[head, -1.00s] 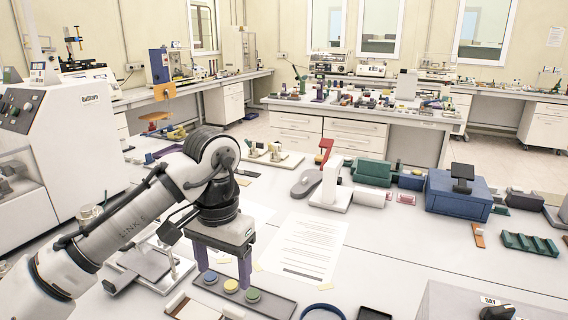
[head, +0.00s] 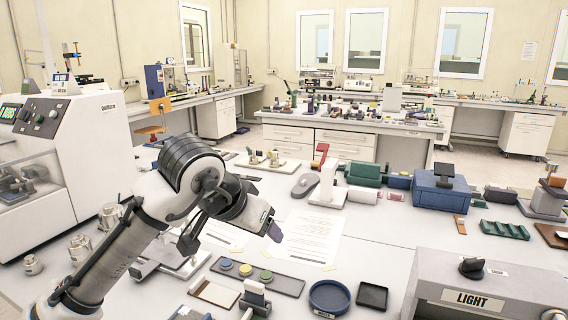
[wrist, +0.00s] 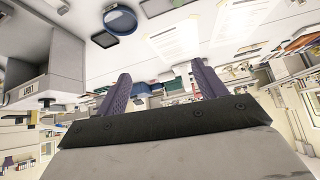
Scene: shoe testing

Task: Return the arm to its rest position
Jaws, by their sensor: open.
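My gripper (head: 272,230) is at the end of my raised arm on the left side of the head view, above the white table (head: 385,240). It points to the right and slightly down. In the wrist view its two purple fingers (wrist: 160,90) stand wide apart with nothing between them. In the head view the fingers overlap, so the gap is hidden. The tray with blue, yellow and green buttons (head: 283,284) lies below the gripper, apart from it.
A grey LIGHT box (head: 455,270) stands at the front right. A round blue dish (head: 329,297) and a black tray (head: 372,296) lie near the front. A blue box (head: 443,192) and a white stand (head: 327,190) are farther back. Bare table lies at centre right.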

